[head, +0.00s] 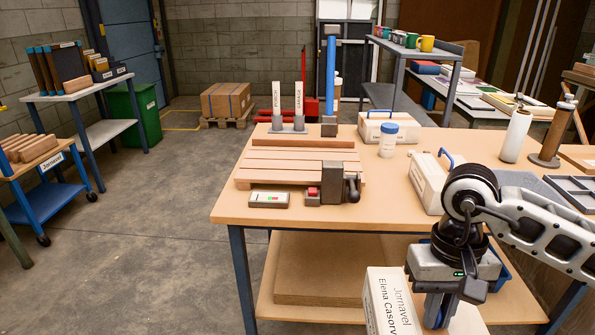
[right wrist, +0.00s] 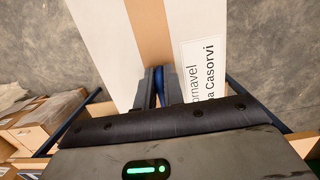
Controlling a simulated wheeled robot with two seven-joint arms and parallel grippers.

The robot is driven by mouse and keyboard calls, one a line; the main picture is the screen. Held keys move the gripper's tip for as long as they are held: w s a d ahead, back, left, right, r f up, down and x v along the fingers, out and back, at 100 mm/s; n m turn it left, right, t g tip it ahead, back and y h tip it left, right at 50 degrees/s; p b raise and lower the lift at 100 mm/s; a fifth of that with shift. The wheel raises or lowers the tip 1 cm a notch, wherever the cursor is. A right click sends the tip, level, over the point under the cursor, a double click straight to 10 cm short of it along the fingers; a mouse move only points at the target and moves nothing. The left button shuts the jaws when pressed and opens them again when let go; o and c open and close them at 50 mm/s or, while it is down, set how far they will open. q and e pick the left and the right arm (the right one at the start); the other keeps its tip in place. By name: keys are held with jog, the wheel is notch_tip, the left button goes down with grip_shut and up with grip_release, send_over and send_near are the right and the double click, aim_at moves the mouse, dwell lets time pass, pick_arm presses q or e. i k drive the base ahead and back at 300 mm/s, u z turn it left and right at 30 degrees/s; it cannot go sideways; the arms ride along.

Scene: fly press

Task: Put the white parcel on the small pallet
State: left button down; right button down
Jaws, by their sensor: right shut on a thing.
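The white parcel (head: 390,302), with a black printed label, is at the bottom of the head view, in front of the table's near edge. My right gripper (head: 438,312) is shut on it. In the right wrist view the parcel (right wrist: 105,40) has a brown tape stripe, and my right fingers (right wrist: 160,88) close on a blue strip, seemingly its handle. A small slatted wooden pallet (head: 300,166) lies on the table, left of and beyond the gripper; its slats are mostly bare. My left gripper is not in view.
The table (head: 225,208) also holds white boxes with blue handles (head: 388,128) (head: 428,180), a jar (head: 388,140) and a dark metal block (head: 338,175) at the slatted pallet's near right. A larger pallet (head: 225,122) bearing a cardboard box stands on the floor behind.

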aim_at(301, 166)
jog(key=u, duration=3.6)
jog(key=k, duration=2.35)
jog(key=z, duration=1.5)
